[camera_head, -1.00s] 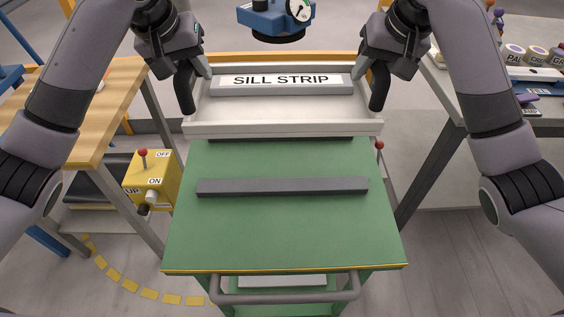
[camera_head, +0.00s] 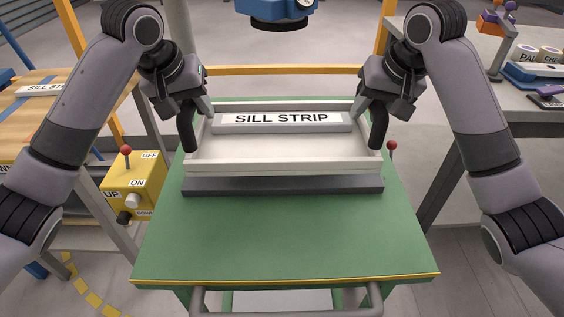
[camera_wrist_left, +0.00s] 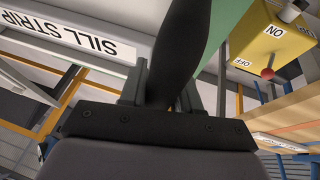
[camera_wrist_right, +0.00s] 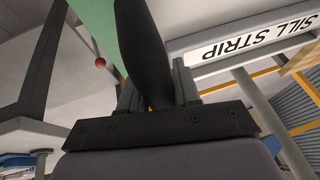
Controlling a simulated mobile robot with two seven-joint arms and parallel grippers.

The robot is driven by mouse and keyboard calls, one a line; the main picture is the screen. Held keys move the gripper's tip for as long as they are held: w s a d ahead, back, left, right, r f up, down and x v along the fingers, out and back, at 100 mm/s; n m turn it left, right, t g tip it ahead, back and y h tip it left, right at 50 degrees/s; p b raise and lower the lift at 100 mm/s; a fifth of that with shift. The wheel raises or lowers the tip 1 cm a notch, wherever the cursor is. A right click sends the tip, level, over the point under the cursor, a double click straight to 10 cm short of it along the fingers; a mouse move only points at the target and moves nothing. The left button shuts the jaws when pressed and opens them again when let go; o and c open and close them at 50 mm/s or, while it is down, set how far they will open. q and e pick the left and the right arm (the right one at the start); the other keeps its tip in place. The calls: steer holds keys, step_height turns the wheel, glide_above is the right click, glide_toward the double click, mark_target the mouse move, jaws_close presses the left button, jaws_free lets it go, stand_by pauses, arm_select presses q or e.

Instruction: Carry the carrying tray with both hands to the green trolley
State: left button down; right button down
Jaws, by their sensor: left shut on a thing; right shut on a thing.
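The carrying tray (camera_head: 284,167) is pale grey with a raised rim and holds a strip labelled SILL STRIP (camera_head: 282,122). My left gripper (camera_head: 193,132) is shut on the dark handle at the tray's left end; the handle also shows in the left wrist view (camera_wrist_left: 180,45). My right gripper (camera_head: 376,128) is shut on the dark handle at the right end, seen too in the right wrist view (camera_wrist_right: 142,50). The tray looks level. It is over the far half of the green trolley (camera_head: 285,240), just behind a dark grey bar (camera_head: 283,186) on its top. I cannot tell whether tray and trolley touch.
A yellow control box (camera_head: 133,187) with a red-knobbed lever stands left of the trolley. A wooden table (camera_head: 30,115) is at the left, a grey table (camera_head: 465,90) at the right. A blue device (camera_head: 275,10) hangs beyond the tray. The trolley's near top is clear.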

mark_target(198, 128)
arm_select(q)
steer(key=shift+f, duration=0.3)
arm_select(e)
steer(key=shift+f, duration=0.35)
